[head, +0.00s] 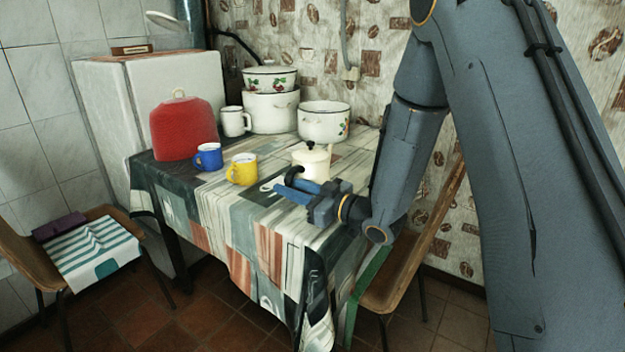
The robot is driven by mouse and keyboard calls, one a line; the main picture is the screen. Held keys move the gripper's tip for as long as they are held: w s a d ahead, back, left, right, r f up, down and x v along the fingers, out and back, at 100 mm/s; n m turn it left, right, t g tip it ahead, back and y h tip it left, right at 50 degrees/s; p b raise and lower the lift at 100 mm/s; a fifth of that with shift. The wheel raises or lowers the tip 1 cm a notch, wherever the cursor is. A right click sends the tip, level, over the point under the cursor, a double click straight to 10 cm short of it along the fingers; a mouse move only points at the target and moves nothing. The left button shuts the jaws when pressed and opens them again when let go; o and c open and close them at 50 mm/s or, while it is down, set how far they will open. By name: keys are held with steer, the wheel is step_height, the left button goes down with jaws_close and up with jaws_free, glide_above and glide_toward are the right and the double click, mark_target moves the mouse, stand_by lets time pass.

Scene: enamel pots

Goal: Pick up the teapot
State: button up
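The teapot (311,157) is a small cream enamel pot with a lid and knob. It stands on the table near its right side. A dark curved handle (293,173) shows at its front left. My gripper (285,184) is just in front of the teapot, low over the table, pointing left. Its two blue fingers are apart with a gap between them. The fingertips are close to the dark handle; I cannot tell whether they touch it or whether it lies between them. The gripper hides the teapot's lower front.
On the patterned tablecloth (284,229) stand a yellow mug (242,170), a blue mug (208,157), a red cover (182,129), a white mug (233,122), a white pot (324,123) and stacked pots (270,110). Chairs stand left (22,241) and right (405,266). The table's front is clear.

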jaws_close()
steer(key=shift+s, duration=0.1)
steer(key=shift+f, duration=0.1)
stand_by(1.1)
